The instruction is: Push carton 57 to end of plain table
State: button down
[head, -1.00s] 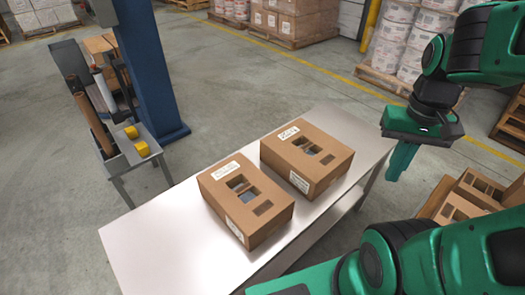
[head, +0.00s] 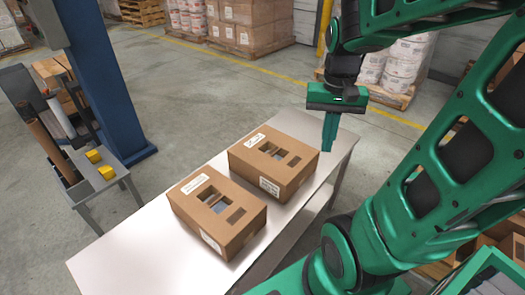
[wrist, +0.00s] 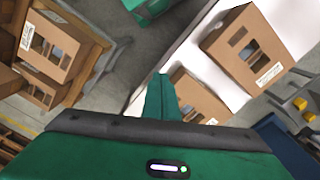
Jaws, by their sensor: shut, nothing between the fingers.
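Two brown cartons with cut-out windows and white labels stand on the plain pale table (head: 110,262). The nearer carton (head: 240,228) is left of the farther carton (head: 300,173). I cannot read the numbers, so I cannot tell which is carton 57. My gripper (head: 330,146) is shut and empty, pointing down beside the right end of the farther carton; I cannot tell whether it touches. In the wrist view the fingers (wrist: 161,98) are together next to one carton (wrist: 195,100), with the other carton (wrist: 245,50) farther up.
A blue post (head: 95,80) and a small stand with rollers and yellow blocks (head: 100,172) are left of the table. Wrapped pallets (head: 255,22) stand behind. More cartons (wrist: 45,45) are in a wooden crate. The table's left end is clear.

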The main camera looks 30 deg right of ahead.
jog(key=w+d+f+m, duration=0.1)
jog(key=w+d+f, duration=0.15)
jog(key=w, duration=0.55)
jog(key=w+d+f+m, duration=0.2)
jog(key=w+f, duration=0.1)
jog(key=w, duration=0.5)
jog(key=w+d+f+m, duration=0.1)
jog(key=w+f, duration=0.3)
jog(key=f, duration=0.1)
jog(key=w+d+f+m+y, duration=0.1)
jog(key=w+f, duration=0.4)
jog(key=w+d+f+m, duration=0.1)
jog(key=w+f, duration=0.3)
jog(key=f, duration=0.1)
jog(key=shift+w+g+y, duration=0.3)
jog(key=shift+w+y, duration=0.1)
jog(key=shift+a+f, duration=0.1)
jog(key=shift+a, duration=0.3)
send_near(261, 159)
jog(key=f, duration=0.3)
jog(key=a+f, duration=0.1)
jog(key=f, duration=0.1)
jog(key=shift+s+f, duration=0.15)
jog(key=shift+f, duration=0.05)
jog(key=shift+s+a+f, duration=0.1)
jog(key=shift+f, duration=0.65)
